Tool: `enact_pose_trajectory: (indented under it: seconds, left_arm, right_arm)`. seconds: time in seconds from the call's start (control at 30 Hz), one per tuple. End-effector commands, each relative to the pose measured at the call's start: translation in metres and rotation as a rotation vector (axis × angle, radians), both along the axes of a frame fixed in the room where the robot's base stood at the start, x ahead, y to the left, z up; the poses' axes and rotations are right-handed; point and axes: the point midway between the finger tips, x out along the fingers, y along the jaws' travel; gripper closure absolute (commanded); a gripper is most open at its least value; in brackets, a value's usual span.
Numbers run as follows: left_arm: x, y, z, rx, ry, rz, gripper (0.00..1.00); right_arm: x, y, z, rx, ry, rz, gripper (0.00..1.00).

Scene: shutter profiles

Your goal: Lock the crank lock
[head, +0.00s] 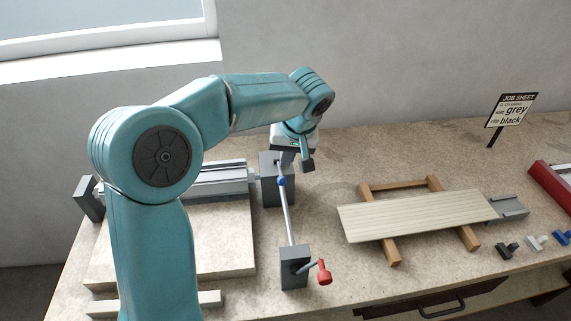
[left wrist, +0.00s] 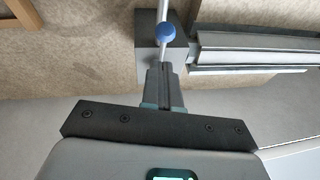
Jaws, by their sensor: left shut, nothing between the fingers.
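A thin metal rod (head: 289,220) runs between a far dark grey block (head: 271,192) and a near dark grey block (head: 295,272). A crank with a red handle (head: 324,273) sticks out at the right of the near block. A blue ball (head: 281,181) sits on the rod by the far block; it also shows in the left wrist view (left wrist: 163,33). My left gripper (head: 298,163) is shut and empty, pointing down by the far block. In the left wrist view its closed fingers (left wrist: 162,72) lie just below the ball in the picture, apparently apart from it. My right gripper is not in view.
A grey metal profile (head: 215,178) and a pale board (head: 225,235) lie left of the rod. A slatted panel (head: 415,215) rests on wooden bars at right. Small clips (head: 508,249), a red box (head: 552,185) and a job sheet (head: 512,112) are farther right.

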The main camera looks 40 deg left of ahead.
Motion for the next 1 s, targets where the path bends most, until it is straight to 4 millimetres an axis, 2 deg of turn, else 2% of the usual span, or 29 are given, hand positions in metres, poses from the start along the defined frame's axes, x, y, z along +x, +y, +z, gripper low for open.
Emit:
enact_pose_trajectory:
  seconds: [0.2, 0.6, 0.9, 1.0]
  left_arm:
    - [-0.008, -0.004, -0.018, 0.0, 0.0, 0.001, 1.0]
    - [-0.008, -0.004, -0.02, 0.0, -0.002, 0.0, 1.0]
    - [-0.013, -0.011, -0.04, 0.001, -0.004, 0.0, 1.0]
    - [-0.014, -0.012, -0.038, 0.0, -0.002, 0.0, 1.0]
  right_arm:
    - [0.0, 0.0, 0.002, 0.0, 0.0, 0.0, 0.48]
    - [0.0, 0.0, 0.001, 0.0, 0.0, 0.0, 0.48]
    - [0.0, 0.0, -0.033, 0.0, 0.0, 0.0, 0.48]
    - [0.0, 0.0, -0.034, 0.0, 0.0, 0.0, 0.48]
